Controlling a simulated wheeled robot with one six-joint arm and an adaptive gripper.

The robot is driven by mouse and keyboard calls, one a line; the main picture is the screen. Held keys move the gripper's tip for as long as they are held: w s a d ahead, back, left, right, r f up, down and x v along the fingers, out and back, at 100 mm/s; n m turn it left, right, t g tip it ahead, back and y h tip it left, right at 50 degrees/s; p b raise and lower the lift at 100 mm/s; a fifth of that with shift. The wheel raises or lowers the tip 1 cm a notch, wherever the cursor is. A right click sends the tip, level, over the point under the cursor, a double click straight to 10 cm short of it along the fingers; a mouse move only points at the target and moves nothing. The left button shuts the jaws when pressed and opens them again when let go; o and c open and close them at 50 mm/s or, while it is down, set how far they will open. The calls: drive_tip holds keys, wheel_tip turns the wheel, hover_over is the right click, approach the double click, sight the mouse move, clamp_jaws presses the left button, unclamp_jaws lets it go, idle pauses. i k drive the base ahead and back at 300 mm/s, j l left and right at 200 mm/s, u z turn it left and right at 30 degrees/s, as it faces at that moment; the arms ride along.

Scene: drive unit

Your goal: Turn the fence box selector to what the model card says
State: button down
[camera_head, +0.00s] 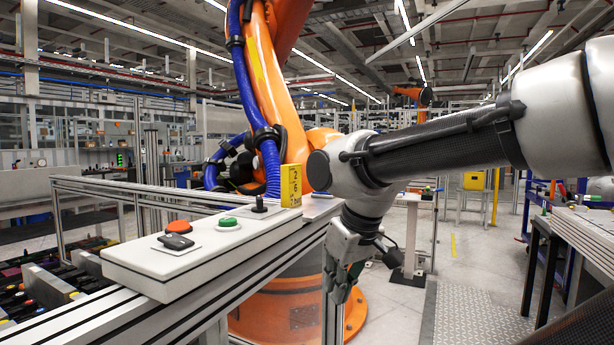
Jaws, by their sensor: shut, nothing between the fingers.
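The fence box (205,258) is a long pale box on top of an aluminium rail, left of centre. A yellow card (291,186) with dark characters stands at the box's far end; a 2 and perhaps a 6 show, the rest is too small. My gripper (340,292) is shut and empty, pointing down right of the box, apart from it.
A large orange robot arm (272,90) with blue hoses stands behind the box. Rails (130,190) run along the left. A tray of mixed parts (45,285) lies lower left. A dark table (550,240) stands right. Open floor (460,270) shows between.

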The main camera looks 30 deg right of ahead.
sight(260, 209)
drive_tip(key=i+l, duration=0.2)
drive_tip(key=l, duration=0.2)
drive_tip(key=i+l, duration=0.2)
drive_tip(key=l, duration=0.15)
drive_tip(key=i+l, duration=0.2)
drive_tip(key=l, duration=0.2)
drive_tip(key=i+l, duration=0.2)
drive_tip(key=l, duration=0.2)
